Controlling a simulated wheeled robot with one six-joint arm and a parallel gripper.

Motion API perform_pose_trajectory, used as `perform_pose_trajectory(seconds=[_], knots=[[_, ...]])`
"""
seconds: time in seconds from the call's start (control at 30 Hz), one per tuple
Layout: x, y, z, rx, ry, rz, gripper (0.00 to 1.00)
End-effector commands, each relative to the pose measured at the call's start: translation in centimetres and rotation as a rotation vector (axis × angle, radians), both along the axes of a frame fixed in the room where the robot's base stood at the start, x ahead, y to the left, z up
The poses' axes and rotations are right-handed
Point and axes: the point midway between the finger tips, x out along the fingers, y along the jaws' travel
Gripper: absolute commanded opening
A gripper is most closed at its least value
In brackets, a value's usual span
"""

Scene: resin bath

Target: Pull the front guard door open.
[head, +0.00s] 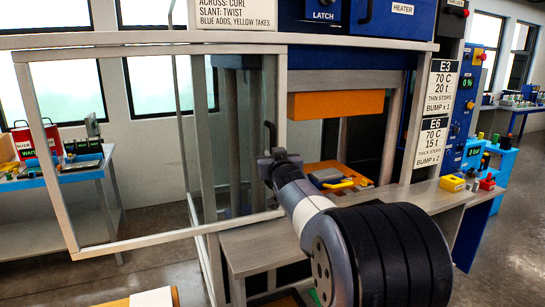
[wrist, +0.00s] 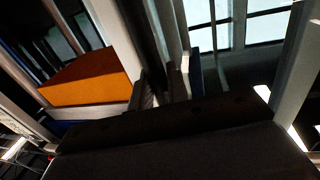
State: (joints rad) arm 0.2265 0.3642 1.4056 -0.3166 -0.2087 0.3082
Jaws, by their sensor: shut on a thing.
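The front guard door (head: 180,232) is a clear panel in a pale metal frame. In the head view it stands to the left, reaching well past the press's left post. The right part of the press opening is uncovered. My gripper (head: 268,162) is at the door's right upright, about mid-height, and is shut on what seems to be the door's handle.
Inside the press, an orange block (head: 335,104) hangs above an orange bed holding a grey and yellow piece (head: 332,179). A grey ledge (head: 262,245) runs below. Small coloured blocks (head: 452,183) sit right. A side table (head: 50,183) stands left behind the door.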

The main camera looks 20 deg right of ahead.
Motion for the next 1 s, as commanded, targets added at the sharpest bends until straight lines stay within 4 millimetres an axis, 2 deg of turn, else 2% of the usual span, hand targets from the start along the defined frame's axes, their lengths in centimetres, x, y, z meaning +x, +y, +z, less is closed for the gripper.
perform_pose_trajectory(seconds=[0.03, 0.27, 0.57, 0.77, 1.0], knots=[[0.0, 0.0, 0.0, 0.001, 0.000, 0.000, 0.17], [0.0, 0.0, 0.0, 0.001, 0.000, 0.000, 0.35], [-0.3, 0.0, 0.0, 0.001, -0.001, 0.000, 0.35], [-2.5, 0.4, -0.1, 0.002, -0.002, -0.001, 0.35], [-6.6, 1.1, 0.0, 0.001, -0.003, -0.001, 0.35]])
